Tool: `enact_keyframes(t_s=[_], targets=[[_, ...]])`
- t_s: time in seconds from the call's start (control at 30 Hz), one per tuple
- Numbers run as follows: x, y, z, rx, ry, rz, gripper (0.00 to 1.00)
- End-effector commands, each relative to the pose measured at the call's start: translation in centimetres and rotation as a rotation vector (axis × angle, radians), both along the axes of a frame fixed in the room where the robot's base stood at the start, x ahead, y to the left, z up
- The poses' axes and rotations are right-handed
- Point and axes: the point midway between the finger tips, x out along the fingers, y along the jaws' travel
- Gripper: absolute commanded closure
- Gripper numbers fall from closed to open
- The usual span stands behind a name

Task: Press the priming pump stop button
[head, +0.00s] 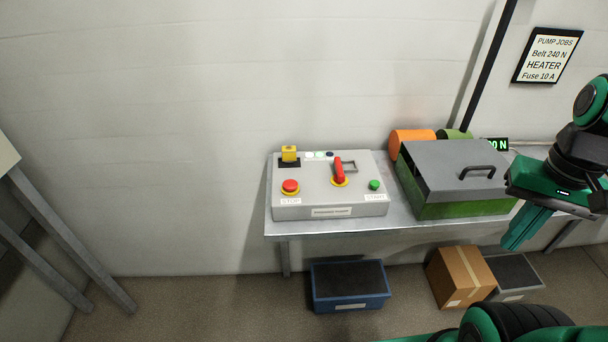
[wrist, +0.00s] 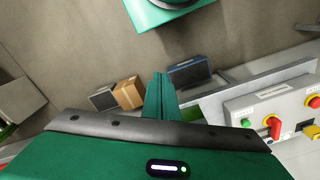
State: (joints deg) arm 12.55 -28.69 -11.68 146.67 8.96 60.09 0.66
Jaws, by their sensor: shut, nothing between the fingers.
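The grey control box (head: 328,205) sits on the metal bench at the middle of the head view. Its red stop button (head: 290,187) is a mushroom head on a yellow ring at the left, above a "STOP" label. A red lever switch (head: 339,172) and a green start button (head: 375,184) are to its right. The box shows at the right of the wrist view, with the green button (wrist: 246,123) and red lever (wrist: 274,127). My gripper (head: 522,232) is shut and empty, in front of the bench's right side, well right of the stop button.
A green case with a grey lid (head: 455,166) stands on the bench between the control box and my gripper. A yellow part (head: 289,153) rises behind the stop button. A blue bin (head: 348,287) and a cardboard box (head: 460,277) are on the floor below.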

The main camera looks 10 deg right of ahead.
Motion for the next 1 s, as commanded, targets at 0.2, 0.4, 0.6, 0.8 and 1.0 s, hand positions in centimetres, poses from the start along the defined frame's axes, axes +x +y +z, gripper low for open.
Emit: enact_keyframes(t_s=[0.2,0.4,0.6,0.8,1.0], targets=[[10.6,5.4,1.1,0.059,-0.123,0.088,1.00],[20.0,16.4,2.5,0.273,-0.235,0.163,1.00],[23.3,25.0,4.2,0.479,-0.256,0.193,1.00],[23.8,27.3,4.9,0.543,-0.252,0.198,1.00],[23.8,27.3,4.9,0.541,-0.253,0.197,1.00]])
